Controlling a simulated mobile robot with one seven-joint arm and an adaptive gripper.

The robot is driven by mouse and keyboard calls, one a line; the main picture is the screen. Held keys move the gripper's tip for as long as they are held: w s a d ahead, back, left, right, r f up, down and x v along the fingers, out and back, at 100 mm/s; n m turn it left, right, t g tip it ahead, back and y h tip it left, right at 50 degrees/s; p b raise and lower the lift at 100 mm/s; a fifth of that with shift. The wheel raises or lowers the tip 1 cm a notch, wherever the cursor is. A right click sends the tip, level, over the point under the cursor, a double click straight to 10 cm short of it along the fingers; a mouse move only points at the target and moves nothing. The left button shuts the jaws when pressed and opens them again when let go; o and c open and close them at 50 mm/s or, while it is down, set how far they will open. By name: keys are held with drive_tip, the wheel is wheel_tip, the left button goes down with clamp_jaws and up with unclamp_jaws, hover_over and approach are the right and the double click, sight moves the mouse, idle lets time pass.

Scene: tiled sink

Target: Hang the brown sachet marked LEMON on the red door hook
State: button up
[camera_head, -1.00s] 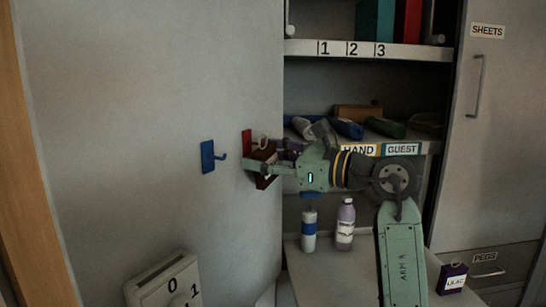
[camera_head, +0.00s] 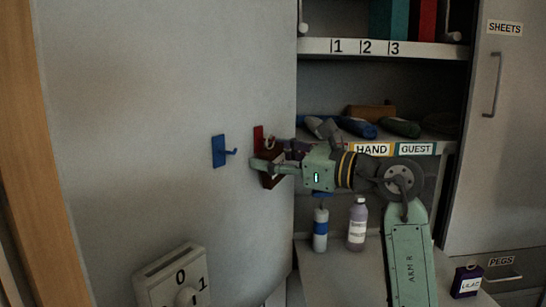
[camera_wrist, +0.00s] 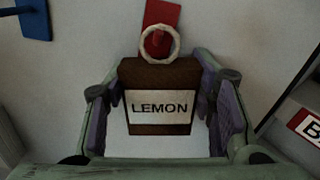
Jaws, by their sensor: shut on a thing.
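The brown sachet (camera_wrist: 160,75) has a white LEMON label and a pale ring (camera_wrist: 176,44) at its top. It hangs upright between the fingers of my gripper (camera_wrist: 163,100), which is shut on its sides. The red door hook (camera_wrist: 162,12) is just beyond the sachet, and red shows through the ring. I cannot tell whether the hook's tip passes through the ring. In the head view, the red hook (camera_head: 258,138) is on the grey door, with the sachet (camera_head: 270,180) just below and right of it, partly hidden by my gripper (camera_head: 270,165).
A blue hook (camera_head: 218,151) is on the door left of the red one. A shelf (camera_head: 390,49) numbered 1 2 3 and towel rolls (camera_head: 400,127) are at the right. Two bottles (camera_head: 357,224) and a purple LILAC box (camera_head: 466,280) stand below. A dial box (camera_head: 172,275) is lower left.

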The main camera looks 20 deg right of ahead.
drive_tip(key=o, duration=1.2)
drive_tip(key=shift+w+a+f, duration=0.1)
drive_tip(key=shift+f, duration=0.05)
drive_tip(key=v, duration=1.2)
